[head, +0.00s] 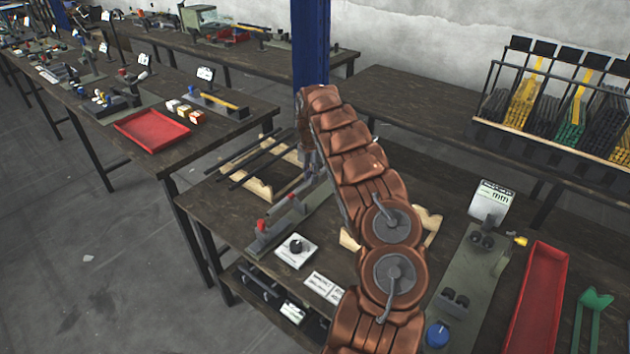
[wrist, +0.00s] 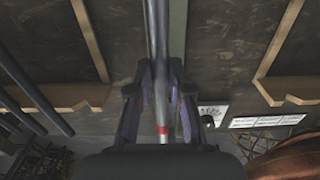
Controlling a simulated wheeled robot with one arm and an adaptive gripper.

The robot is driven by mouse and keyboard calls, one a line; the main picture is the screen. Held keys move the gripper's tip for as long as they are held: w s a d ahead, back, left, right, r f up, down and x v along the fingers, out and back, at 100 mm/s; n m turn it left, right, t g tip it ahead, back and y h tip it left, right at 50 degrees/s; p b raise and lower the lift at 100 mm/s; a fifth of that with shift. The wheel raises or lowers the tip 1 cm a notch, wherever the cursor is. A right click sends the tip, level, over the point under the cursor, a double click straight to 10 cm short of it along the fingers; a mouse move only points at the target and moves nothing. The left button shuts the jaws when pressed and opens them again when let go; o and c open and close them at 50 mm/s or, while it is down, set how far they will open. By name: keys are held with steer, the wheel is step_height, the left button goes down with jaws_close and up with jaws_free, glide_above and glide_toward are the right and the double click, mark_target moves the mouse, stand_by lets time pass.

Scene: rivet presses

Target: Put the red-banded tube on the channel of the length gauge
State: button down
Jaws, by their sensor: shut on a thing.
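The red-banded tube (wrist: 158,60) is a grey tube with a red band near its lower end in the wrist view. My gripper (wrist: 162,100) is shut on it, just above the band in the picture. The length gauge, a long grey-green base (head: 290,228) with red-topped parts, lies on the near table in the head view. Its strip (wrist: 179,30) shows beneath and to the right of the tube in the wrist view, roughly parallel to it. The fingers hide part of the gauge. I cannot tell whether the tube touches the channel. My arm hides much of the gripper in the head view.
A wooden rack (head: 262,190) with dark tubes (head: 248,160) stands left of the gauge. A white box with a black knob (head: 296,250) and label cards (head: 325,285) lie in front. A red tray (head: 540,300) and another green fixture (head: 470,270) are at right.

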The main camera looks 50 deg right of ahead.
steer(key=shift+s+d+f+p, duration=0.2)
steer(key=shift+f+p, duration=0.1)
steer(key=shift+f, duration=0.3)
steer(key=shift+s+d+f+p, duration=0.15)
steer(key=shift+f+p, duration=0.2)
steer(key=shift+f, duration=0.25)
steer(key=shift+s+d+f+p, duration=0.1)
steer(key=shift+d+f+p, duration=0.15)
steer(key=shift+f, duration=0.35)
steer(key=c, duration=1.1)
jaws_free()
steer(key=shift+f, duration=0.1)
step_height(320, 180, up, 12)
steer(key=b, duration=0.4)
steer(key=shift+a+r, duration=0.15)
steer(key=shift+r, duration=0.05)
